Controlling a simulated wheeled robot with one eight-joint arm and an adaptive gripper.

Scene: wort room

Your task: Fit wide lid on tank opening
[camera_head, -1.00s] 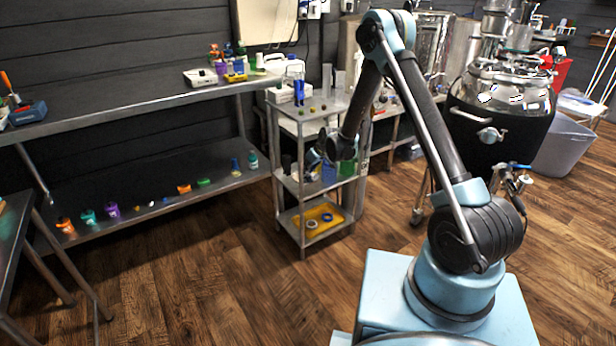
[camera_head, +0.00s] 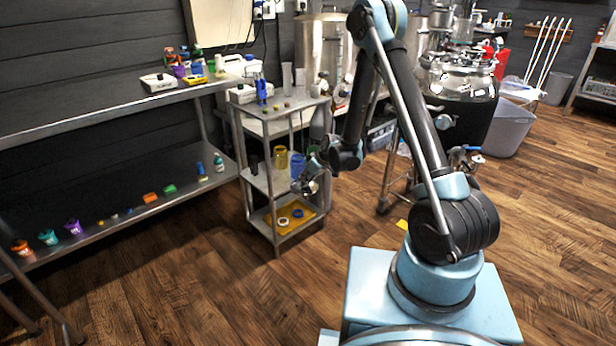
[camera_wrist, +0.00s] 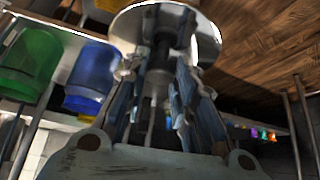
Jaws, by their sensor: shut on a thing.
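My gripper (camera_wrist: 165,75) is shut on a wide, round, shiny metal lid (camera_wrist: 205,38), which sits at the fingertips in the wrist view. In the head view my gripper (camera_head: 312,178) hangs low beside the steel cart, and the lid there is small and hard to make out. A tank with a shiny steel top (camera_head: 462,80) and black jacket stands at the back right, well apart from my gripper. I cannot make out its opening. Other steel tanks (camera_head: 322,45) stand behind the cart.
The steel cart (camera_head: 262,184) holds blue, yellow and green containers and a yellow tray (camera_head: 296,218). A long two-level bench (camera_head: 100,115) lines the left wall. A grey bin (camera_head: 508,130) stands right of the jacketed tank. The wooden floor at front left and right is clear.

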